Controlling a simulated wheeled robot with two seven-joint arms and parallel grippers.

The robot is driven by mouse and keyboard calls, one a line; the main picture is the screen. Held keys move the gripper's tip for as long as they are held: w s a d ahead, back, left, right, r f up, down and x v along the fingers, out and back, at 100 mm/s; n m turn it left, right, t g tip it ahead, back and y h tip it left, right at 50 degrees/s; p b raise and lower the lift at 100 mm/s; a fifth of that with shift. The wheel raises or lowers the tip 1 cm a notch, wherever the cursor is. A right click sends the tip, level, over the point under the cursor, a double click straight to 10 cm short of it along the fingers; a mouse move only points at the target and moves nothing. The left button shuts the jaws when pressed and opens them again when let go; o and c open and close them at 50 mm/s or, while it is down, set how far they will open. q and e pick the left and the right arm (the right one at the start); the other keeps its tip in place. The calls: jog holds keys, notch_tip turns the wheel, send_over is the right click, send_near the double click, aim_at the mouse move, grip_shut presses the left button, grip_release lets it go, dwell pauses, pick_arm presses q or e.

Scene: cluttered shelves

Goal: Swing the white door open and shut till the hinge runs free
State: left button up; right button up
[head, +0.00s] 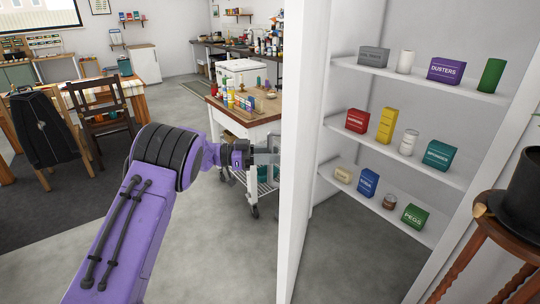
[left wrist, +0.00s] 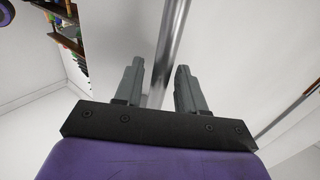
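The white door (head: 303,110) stands open and shows nearly edge-on in the middle of the head view, left of the shelves. My left gripper (head: 266,158) reaches to the door's left side, at handle height. In the left wrist view a round metal handle bar (left wrist: 174,38) runs between the two fingers of my left gripper (left wrist: 160,75). The fingers are apart, with narrow gaps showing beside the bar, so they are around it rather than clamped on it. The door's pale face (left wrist: 235,50) lies behind the bar. My right gripper is not in view.
White shelves (head: 400,154) with several boxes and tins stand right of the door. A black top hat (head: 522,192) rests on a wooden stool (head: 490,240) at the right edge. A white wheeled trolley (head: 245,115) stands behind my left gripper. A chair (head: 103,115) is farther left.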

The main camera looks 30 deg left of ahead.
pick_arm(q)
jog(key=b+v, duration=0.3)
jog(key=v, duration=0.7)
jog(key=shift+a, duration=0.1)
